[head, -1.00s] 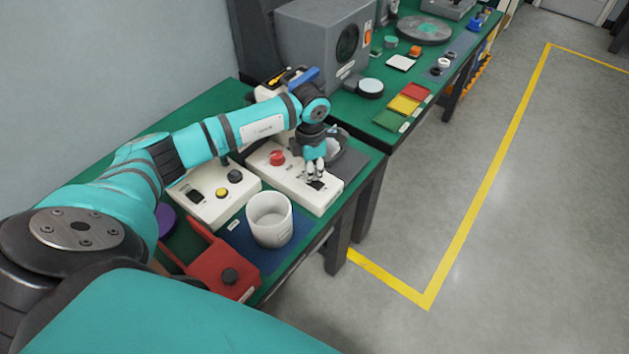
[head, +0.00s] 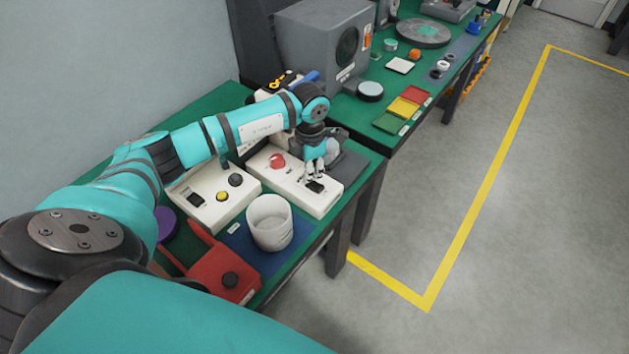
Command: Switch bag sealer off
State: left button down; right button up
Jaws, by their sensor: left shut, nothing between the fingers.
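A long white box (head: 325,203) with a red knob (head: 277,160) and a black rocker switch (head: 315,187) stands near the front right edge of the near green table. No readable label shows whether it is the bag sealer. My left gripper (head: 314,173) points down over this box, just behind the switch. Its fingers are shut and empty. They look slightly above the switch; contact cannot be told. A second white box (head: 213,207) with a black switch, a yellow button and a black knob stands to its left. My right gripper is not in view.
A white cup (head: 269,224) stands on a blue mat (head: 243,247) in front of the boxes. A red device (head: 218,268) with a black knob is nearer. A grey machine (head: 318,45) and coloured trays (head: 404,108) are on the far table (head: 345,108).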

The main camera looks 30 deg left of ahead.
aim_at(311, 183)
pick_arm(q)
jog(key=shift+r+p, duration=1.35)
jog(key=shift+r, duration=1.2)
